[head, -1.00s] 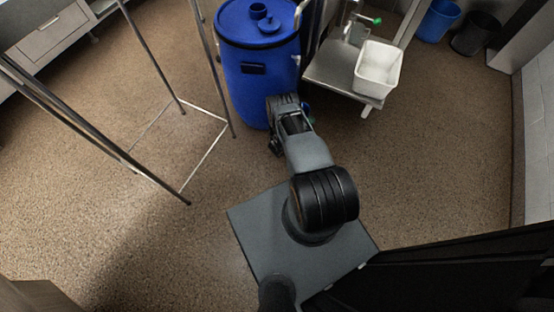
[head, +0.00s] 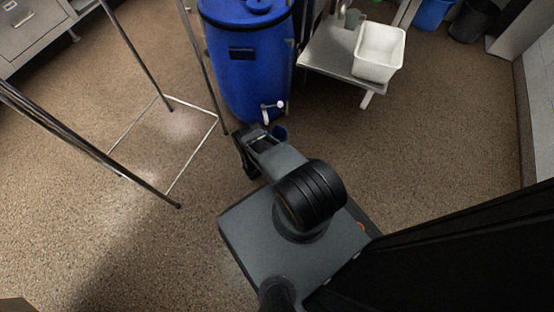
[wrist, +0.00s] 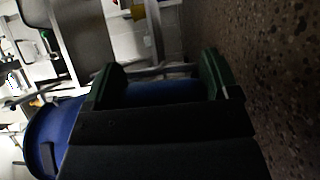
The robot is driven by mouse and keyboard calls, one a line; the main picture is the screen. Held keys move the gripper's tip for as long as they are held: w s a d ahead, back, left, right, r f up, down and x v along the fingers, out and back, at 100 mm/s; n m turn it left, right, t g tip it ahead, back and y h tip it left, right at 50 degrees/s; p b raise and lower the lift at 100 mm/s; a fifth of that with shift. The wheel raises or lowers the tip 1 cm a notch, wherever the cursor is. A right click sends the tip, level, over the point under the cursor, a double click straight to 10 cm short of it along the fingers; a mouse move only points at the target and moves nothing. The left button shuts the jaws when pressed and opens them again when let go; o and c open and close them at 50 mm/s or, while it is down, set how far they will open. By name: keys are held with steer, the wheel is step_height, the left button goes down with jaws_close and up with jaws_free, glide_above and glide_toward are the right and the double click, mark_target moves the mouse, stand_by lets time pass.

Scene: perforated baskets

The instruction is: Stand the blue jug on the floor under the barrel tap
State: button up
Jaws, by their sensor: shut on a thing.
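The blue barrel (head: 245,85) stands upright on the floor, with a pale tap (head: 272,110) low on its front. My gripper (head: 264,140) is low, on the near side of the barrel and just below the tap in the head view. A small part of the blue jug (head: 281,132) shows at its right side; my arm hides the rest. In the wrist view the green-edged fingers (wrist: 162,88) stand apart with blue between them, and are shut on the jug. The barrel (wrist: 68,118) shows there at lower left. Whether the jug touches the floor cannot be told.
A metal-legged frame (head: 170,185) stands on the left. A low metal bench (head: 335,62) with a white bin (head: 378,52) stands right of the barrel. Blue and black buckets are at the back right. Floor is open on the right.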

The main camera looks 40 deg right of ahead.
steer(key=shift+w+a+f+b, duration=0.2)
steer(key=shift+a+f+b, duration=0.1)
steer(key=shift+a+f, duration=0.4)
steer(key=shift+a+f+b, duration=0.2)
steer(key=shift+f+b, duration=0.2)
steer(key=shift+f, duration=0.1)
step_height(320, 180, down, 3)
steer(key=b, duration=0.2)
steer(key=shift+a+f+b, duration=0.1)
steer(key=shift+b, duration=0.25)
steer(key=shift+w, duration=0.1)
steer(key=o, duration=0.6)
steer(key=shift+o, duration=0.2)
